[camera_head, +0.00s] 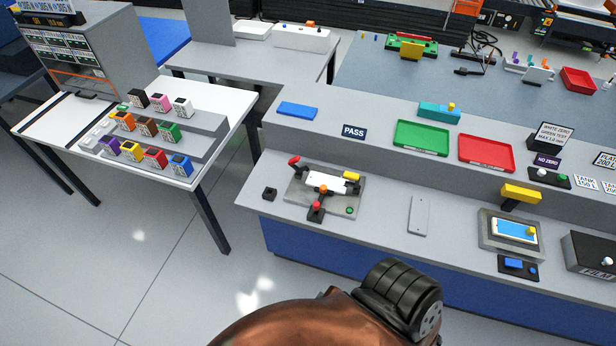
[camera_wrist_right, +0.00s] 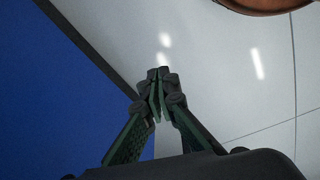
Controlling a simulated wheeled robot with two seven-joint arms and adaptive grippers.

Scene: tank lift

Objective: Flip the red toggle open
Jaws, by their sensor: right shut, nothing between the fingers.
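A grey fixture plate (camera_head: 297,197) lies on the near workbench in the head view. A red-tipped lever (camera_head: 294,161) stands tilted at its back left, and a second red-tipped part (camera_head: 316,207) sits at its front. A white piece (camera_head: 325,182) lies between them, with a yellow block (camera_head: 351,176) beside it. I cannot tell from this distance which red part is the toggle or whether it is shut. My right gripper (camera_wrist_right: 158,78) is shut and empty in the right wrist view, over floor beside a blue panel, away from the fixture. My left gripper is not in view.
My arm crosses the bottom of the head view. On the bench, a grey plate (camera_head: 419,215) and a blue-screened device (camera_head: 512,230) stand right of the fixture. A green tray (camera_head: 421,139) and a red tray (camera_head: 486,153) lie behind. Open floor (camera_head: 150,270) is to the left.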

